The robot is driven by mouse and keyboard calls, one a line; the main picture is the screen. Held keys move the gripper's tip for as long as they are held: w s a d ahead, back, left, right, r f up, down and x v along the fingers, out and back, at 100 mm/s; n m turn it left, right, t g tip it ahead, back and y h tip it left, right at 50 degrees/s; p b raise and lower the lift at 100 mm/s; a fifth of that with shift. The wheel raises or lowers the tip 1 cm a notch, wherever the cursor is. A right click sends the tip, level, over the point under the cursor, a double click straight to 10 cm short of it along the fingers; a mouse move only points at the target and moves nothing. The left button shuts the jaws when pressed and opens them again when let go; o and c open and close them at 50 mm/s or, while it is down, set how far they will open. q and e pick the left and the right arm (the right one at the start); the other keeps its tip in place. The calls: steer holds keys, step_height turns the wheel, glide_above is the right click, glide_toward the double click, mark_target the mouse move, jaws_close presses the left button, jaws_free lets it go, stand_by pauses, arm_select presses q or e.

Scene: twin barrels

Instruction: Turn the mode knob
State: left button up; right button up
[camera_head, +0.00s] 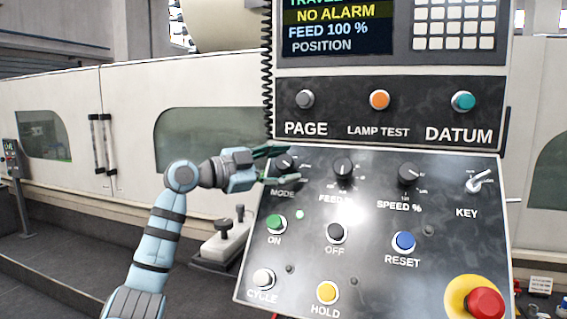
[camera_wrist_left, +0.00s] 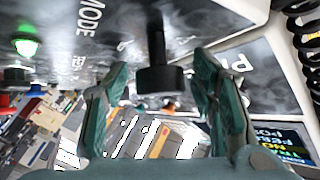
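The mode knob (camera_head: 284,161) is a small black knob at the upper left of the sloped control panel, with the word MODE below it. My left gripper (camera_head: 281,165) reaches it from the left, its green fingers above and below the knob. In the left wrist view the dark knob (camera_wrist_left: 160,78) stands between the two spread fingers of my left gripper (camera_wrist_left: 163,72). A gap shows on both sides, so the fingers appear apart from it. The knob's pointer is too small to read. My right gripper is not in view.
The feed knob (camera_head: 343,168) and speed knob (camera_head: 411,174) sit to the right. The green ON button (camera_head: 276,224) is below. A key switch (camera_head: 478,181) and red emergency button (camera_head: 485,305) are farther right. A coiled black cable (camera_head: 267,80) hangs at the panel's left edge.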

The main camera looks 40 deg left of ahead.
arm_select(q)
steer(key=shift+w, duration=0.15)
steer(key=c, duration=0.9)
steer(key=shift+f, duration=0.1)
steer(key=shift+c, duration=0.2)
